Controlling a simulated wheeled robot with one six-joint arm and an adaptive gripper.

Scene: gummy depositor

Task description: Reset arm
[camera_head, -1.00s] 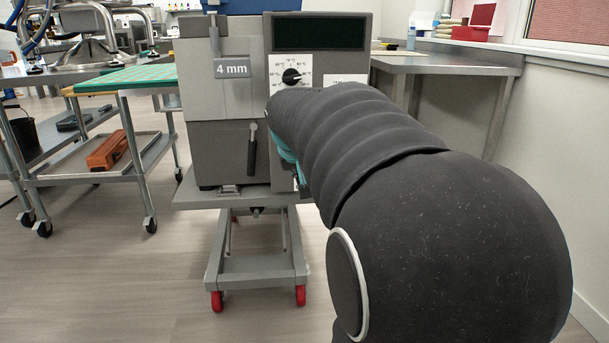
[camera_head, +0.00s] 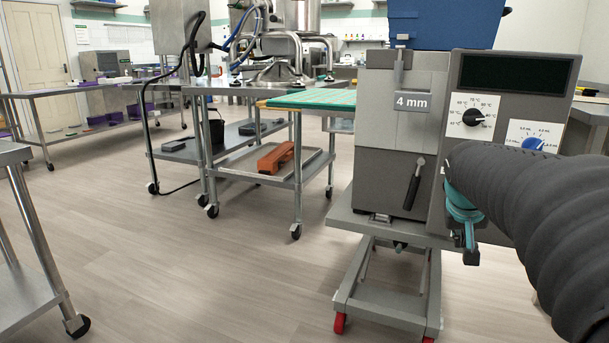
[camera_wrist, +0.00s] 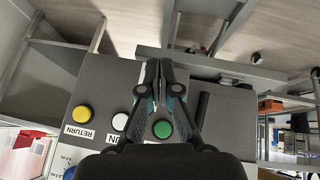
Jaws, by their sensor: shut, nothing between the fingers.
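My arm (camera_head: 540,200) reaches in from the right of the head view, in front of the grey depositor machine (camera_head: 400,130). My gripper (camera_head: 470,252) hangs at its end, pointing down beside the machine's lower front. In the wrist view my gripper (camera_wrist: 156,68) is shut and empty, its fingertips together. Behind the fingers in that view is the machine's panel with a yellow button (camera_wrist: 82,115) marked RETURN, a white button (camera_wrist: 120,121) and a green button (camera_wrist: 162,129). I cannot tell if the fingers touch the panel.
The machine stands on a cart (camera_head: 390,310) with red wheels. A steel table with a green mat (camera_head: 315,97) stands left of it, an orange tool (camera_head: 276,158) on its lower shelf. Another steel table (camera_head: 25,280) is at the near left. The floor between is clear.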

